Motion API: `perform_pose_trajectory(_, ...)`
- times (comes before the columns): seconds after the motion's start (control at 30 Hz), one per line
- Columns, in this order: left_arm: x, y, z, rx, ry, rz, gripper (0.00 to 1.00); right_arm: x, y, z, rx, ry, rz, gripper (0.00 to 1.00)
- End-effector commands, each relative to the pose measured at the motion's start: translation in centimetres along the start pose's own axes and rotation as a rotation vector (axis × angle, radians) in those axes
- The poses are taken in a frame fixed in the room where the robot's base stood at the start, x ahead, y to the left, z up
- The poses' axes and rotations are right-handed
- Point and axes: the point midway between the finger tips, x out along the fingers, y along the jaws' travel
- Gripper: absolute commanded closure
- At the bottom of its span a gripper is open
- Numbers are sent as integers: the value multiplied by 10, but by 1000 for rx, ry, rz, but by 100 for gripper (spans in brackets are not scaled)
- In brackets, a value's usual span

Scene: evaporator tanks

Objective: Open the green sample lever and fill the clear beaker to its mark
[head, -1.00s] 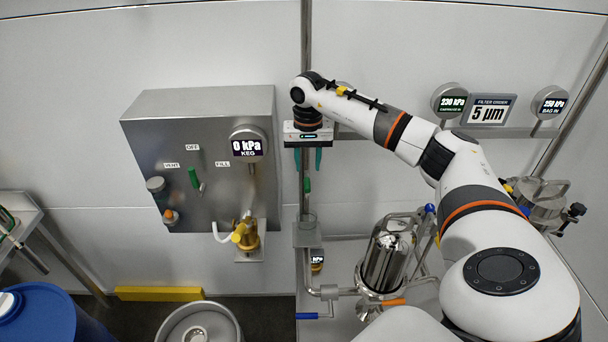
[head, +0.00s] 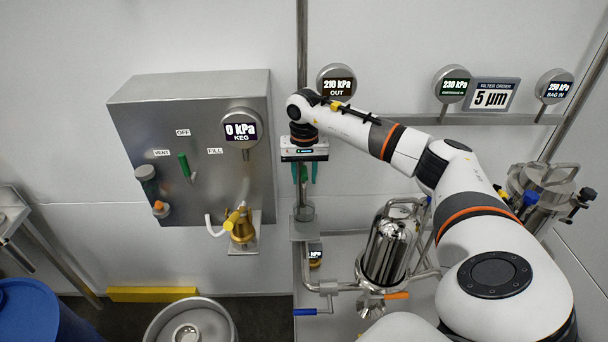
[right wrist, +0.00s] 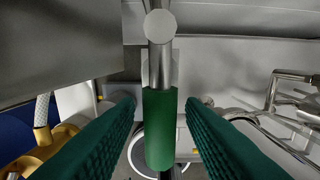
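The green sample lever (right wrist: 159,130) shows in the right wrist view as an upright green grip below a steel stem. My left gripper is not in view.
The keg panel (head: 230,95) with its own green handle (head: 185,168) and brass fitting (head: 241,230) is left of the gripper. A steel filter housing (head: 386,250) stands at lower right. The OUT gauge (head: 337,82) reads 210 kPa, above my right arm.

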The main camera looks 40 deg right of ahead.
Motion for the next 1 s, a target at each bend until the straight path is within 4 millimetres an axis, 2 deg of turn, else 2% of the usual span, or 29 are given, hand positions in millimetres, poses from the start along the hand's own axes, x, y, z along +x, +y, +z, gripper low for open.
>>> perform_pose_trajectory(0.03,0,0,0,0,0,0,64,0,0,0,0,0,0,72)
perform_pose_trajectory(0.2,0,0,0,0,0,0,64,0,0,0,0,0,0,100)
perform_pose_trajectory(0.33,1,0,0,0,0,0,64,0,-1,0,-17,-1,0,100)
perform_pose_trajectory(0.53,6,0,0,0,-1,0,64,0,-9,1,-172,-2,-1,100)
perform_pose_trajectory(0.83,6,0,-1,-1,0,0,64,0,-10,1,-196,-2,0,100)
perform_pose_trajectory(1.0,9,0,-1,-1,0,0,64,0,-17,4,-330,-3,0,100)
